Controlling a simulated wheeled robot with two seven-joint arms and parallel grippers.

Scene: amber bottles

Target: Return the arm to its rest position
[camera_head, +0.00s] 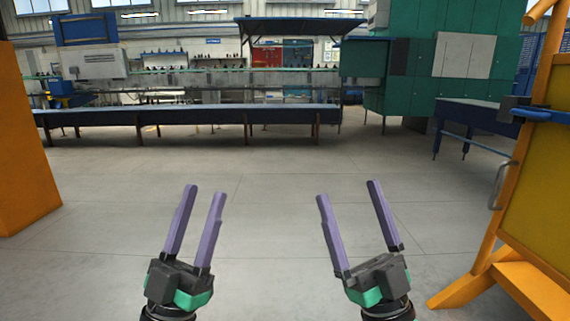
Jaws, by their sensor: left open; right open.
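My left gripper (206,190) is at the lower left of the middle in the head view. Its two purple fingers point up and stand apart, with nothing between them. My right gripper (346,188) is at the lower right of the middle. Its two purple fingers are also spread apart and empty. Both grippers are held up in front of the bare grey floor and touch nothing that I can see. No amber bottle can be made out near either gripper.
An orange block (22,150) stands at the left edge. An orange and yellow frame (535,200) with a metal handle stands close on the right. A long dark bench (190,117) and a green cabinet (410,65) are further back. The floor (270,220) between is clear.

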